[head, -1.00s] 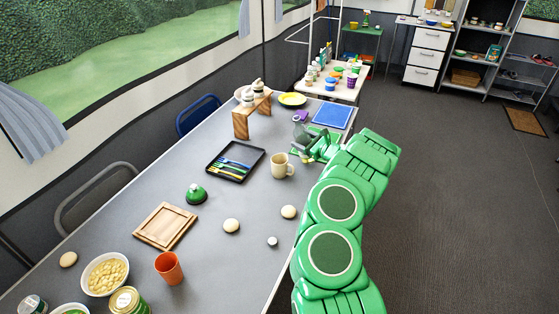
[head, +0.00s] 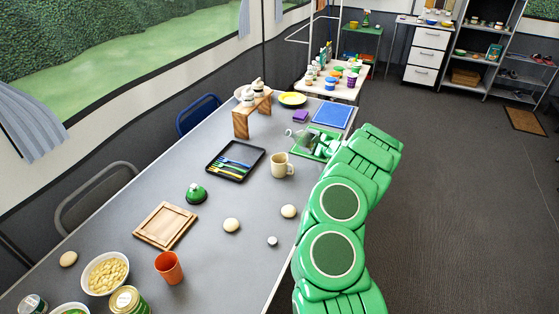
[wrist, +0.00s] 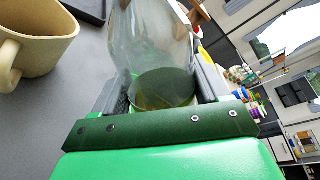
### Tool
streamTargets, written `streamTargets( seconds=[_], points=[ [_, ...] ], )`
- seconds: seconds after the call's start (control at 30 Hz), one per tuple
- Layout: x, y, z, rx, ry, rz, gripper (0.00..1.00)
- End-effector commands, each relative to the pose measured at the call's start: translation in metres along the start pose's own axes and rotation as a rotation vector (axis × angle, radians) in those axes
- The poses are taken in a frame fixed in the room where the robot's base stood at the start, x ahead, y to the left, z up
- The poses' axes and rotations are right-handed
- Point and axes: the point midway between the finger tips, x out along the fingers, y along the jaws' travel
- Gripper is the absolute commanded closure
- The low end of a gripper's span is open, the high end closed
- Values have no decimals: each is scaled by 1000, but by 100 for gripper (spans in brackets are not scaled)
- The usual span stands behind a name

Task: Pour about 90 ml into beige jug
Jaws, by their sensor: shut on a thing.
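The beige jug (head: 282,165) stands upright on the grey table, its handle toward the right; in the wrist view it shows at the upper left (wrist: 38,35). My gripper (head: 318,142) is just beyond the jug, to its upper right. It is shut on a clear glass vessel (wrist: 150,40), which lies between both fingers in the wrist view. A greenish-yellow round patch shows inside or at the base of the vessel; I cannot tell how much liquid there is. In the head view the vessel (head: 297,135) looks tilted leftward, apart from the jug. No stream shows.
A black tray with cutlery (head: 235,161) lies left of the jug. A green mat (head: 304,150) lies under my gripper, with a purple block (head: 300,117) and a blue mat (head: 332,115) beyond. Pale round objects (head: 288,211) lie nearer. Bare table lies in front of the jug.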

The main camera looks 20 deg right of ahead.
Motion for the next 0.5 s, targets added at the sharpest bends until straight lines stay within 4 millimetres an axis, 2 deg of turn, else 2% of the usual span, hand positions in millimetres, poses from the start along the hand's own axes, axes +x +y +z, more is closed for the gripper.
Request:
streamTargets(
  seconds=[0.43,0.5],
  points=[
    [4,12,-25,-280,73,-1,65],
    [6,14,-24,-319,82,-2,65]
  ],
)
